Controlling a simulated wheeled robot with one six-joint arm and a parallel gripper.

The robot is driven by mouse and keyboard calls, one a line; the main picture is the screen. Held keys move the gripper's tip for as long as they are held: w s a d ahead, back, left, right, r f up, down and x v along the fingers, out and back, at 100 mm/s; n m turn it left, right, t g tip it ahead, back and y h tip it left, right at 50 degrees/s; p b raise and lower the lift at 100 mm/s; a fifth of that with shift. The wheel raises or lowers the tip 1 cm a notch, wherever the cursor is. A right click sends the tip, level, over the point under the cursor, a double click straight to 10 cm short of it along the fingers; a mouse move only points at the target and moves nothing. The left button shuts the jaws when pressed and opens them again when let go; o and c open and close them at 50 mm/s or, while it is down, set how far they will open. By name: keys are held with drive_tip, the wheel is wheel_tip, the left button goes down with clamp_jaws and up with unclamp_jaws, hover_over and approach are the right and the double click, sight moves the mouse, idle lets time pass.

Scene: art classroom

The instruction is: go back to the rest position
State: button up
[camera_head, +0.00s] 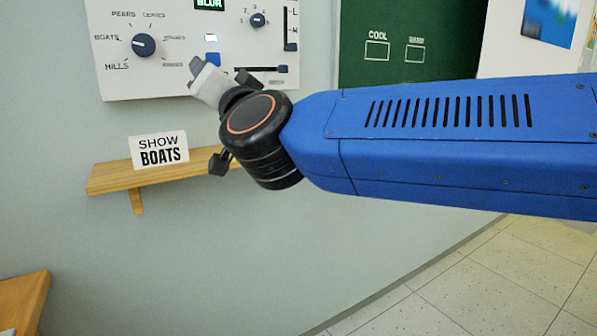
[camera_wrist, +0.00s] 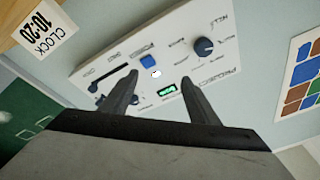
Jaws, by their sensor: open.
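My gripper (camera_head: 207,80) is in front of the white control panel (camera_head: 122,78) on the wall, at the end of my raised blue arm. In the wrist view my gripper (camera_wrist: 158,77) has its two dark fingers spread apart with nothing between them. The panel (camera_wrist: 225,72) shows beyond the fingertips, with a blue button (camera_wrist: 149,61), a lit green display (camera_wrist: 167,91) and a dark blue knob (camera_wrist: 204,46). I cannot tell whether a fingertip touches the panel.
A wooden shelf (camera_head: 108,179) below the panel carries a "SHOW BOATS" card (camera_head: 159,150). A green board (camera_head: 400,40) hangs to the right. A clock card (camera_wrist: 44,32) and a colour chart (camera_wrist: 301,72) flank the panel in the wrist view. Tiled floor (camera_head: 480,280) is clear at lower right.

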drive_tip(key=s+d+f+n+g+h, duration=0.25)
drive_tip(key=d+f+n+g, duration=0.35)
drive_tip(key=d+f, duration=1.85)
drive_tip(key=s+d+f+m+g+h, duration=0.4)
drive_tip(key=s+d+f+g+h, duration=0.3)
drive_tip(key=s+d+f, duration=1)
wheel_tip(320, 180, down, 3)
drive_tip(key=shift+d, duration=1.15)
